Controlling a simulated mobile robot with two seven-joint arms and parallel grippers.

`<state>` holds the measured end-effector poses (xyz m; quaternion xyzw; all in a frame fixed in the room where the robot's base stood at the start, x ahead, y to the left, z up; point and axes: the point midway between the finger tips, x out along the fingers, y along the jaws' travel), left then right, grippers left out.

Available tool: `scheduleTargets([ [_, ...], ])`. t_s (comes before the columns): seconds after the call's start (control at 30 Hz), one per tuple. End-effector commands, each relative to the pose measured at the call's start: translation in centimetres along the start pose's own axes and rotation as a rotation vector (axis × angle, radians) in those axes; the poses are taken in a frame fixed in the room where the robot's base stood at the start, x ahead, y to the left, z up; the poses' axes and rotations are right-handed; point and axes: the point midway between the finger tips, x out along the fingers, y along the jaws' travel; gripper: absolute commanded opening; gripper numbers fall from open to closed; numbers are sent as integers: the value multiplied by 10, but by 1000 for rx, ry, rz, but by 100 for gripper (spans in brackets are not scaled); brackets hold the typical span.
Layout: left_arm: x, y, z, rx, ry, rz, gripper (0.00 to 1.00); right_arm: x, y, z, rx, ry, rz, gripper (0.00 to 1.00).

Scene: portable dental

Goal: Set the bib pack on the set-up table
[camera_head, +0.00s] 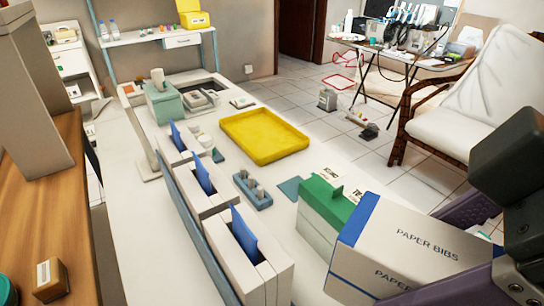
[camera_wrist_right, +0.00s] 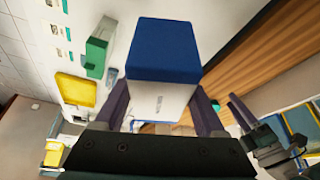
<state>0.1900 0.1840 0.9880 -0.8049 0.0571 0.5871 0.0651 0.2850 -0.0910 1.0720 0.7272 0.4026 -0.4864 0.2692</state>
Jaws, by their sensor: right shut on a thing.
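The bib pack (camera_head: 395,254) is a white and blue box lettered PAPER BIBS, at the lower right of the head view. It also shows in the right wrist view (camera_wrist_right: 165,50), blue end outward. My right gripper (camera_wrist_right: 160,108) is shut on it, a finger on each side. The pack overlaps the near right part of the white table (camera_head: 130,215), close to a green and white box (camera_head: 322,210); the gap beneath it is hidden. A dark arm part, probably my left gripper (camera_wrist_right: 240,110), shows at the right of the wrist view; its jaws are unclear.
White holders with blue packets (camera_head: 245,235) stand in a row along the table. A yellow tray (camera_head: 264,137), a blue block with small pegs (camera_head: 252,189) and a teal box (camera_head: 162,105) are farther back. A wooden counter (camera_head: 40,200) is left; a white-cushioned chair (camera_head: 455,125) stands right.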

Motion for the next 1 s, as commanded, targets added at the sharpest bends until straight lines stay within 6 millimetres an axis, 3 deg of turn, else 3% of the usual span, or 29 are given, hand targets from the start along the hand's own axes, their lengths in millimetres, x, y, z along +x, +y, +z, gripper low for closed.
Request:
scheduleTargets([
  [0.07, 16, 0, 5, 0, 1, 0, 50, 15, -1, 4, -23, 3, -9, 14],
  [0.27, 17, 1, 5, 0, 1, 0, 50, 18, -2, 4, -42, 1, -17, 14],
  [0.37, 21, 1, 6, 0, 2, 0, 50, 29, -3, 9, -39, -2, -20, 14],
  [0.8, 50, 4, 15, -8, 4, 6, 50, 141, -3, 56, -38, -3, -19, 14],
  [1.0, 55, 4, 16, -10, 4, 7, 50, 161, -2, 64, -40, 0, -16, 14],
])
